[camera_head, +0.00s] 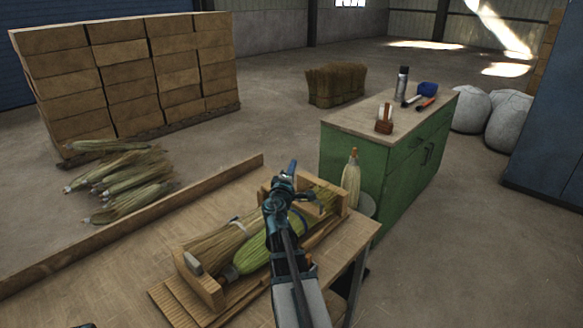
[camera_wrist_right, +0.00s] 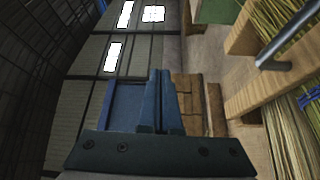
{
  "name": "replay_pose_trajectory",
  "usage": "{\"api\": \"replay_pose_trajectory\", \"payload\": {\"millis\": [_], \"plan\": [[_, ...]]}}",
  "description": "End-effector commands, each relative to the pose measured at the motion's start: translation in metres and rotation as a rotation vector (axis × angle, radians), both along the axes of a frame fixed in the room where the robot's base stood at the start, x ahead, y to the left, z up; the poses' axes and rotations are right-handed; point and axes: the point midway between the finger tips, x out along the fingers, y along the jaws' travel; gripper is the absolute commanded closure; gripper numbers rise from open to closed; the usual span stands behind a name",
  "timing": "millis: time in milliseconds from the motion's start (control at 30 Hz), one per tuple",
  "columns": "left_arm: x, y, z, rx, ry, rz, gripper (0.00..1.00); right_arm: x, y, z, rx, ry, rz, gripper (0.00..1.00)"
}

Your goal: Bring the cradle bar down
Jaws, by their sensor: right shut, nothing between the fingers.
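The wooden cradle (camera_head: 207,290) sits on the workbench, with a straw bundle (camera_head: 212,243) and a greenish bundle (camera_head: 252,252) lying in it. A grey metal rod (camera_wrist_right: 280,45), perhaps the cradle bar, shows beside the cradle's wooden end (camera_wrist_right: 242,98) in the right wrist view. In the head view my right arm hides most of the far end of the cradle, so the bar's position is unclear there. My right gripper (camera_head: 291,168) is above the far part of the cradle, shut and empty. Its fingers (camera_wrist_right: 158,78) are together and apart from the rod.
A green cabinet (camera_head: 350,160) with a can (camera_head: 401,84) and tools stands right of the bench. An upright straw broom (camera_head: 351,180) is between them. A wooden rail (camera_head: 130,226) edges the bench's far side. The bench's left part is clear.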

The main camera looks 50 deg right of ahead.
Motion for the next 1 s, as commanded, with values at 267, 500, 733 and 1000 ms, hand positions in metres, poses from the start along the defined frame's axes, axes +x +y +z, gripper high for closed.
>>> {"api": "replay_pose_trajectory", "payload": {"millis": [267, 500, 733, 1000], "plan": [[0.0, 0.0, 0.001, 0.0, 0.0, 0.0, 0.5, 0.0, 0.0, 0.001, 0.0, 0.0, 0.0, 1.0], [0.0, 0.0, 0.021, 0.0, 0.0, 0.0, 0.5, 0.004, 0.008, 0.021, 0.0, -0.001, 0.002, 1.0], [0.0, 0.0, 0.045, 0.0, 0.0, 0.0, 0.5, 0.008, 0.018, 0.045, 0.0, -0.001, 0.002, 1.0], [0.0, 0.0, 0.011, 0.0, 0.0, 0.0, 0.5, 0.006, 0.058, 0.012, 0.0, 0.0, 0.004, 1.0]]}}
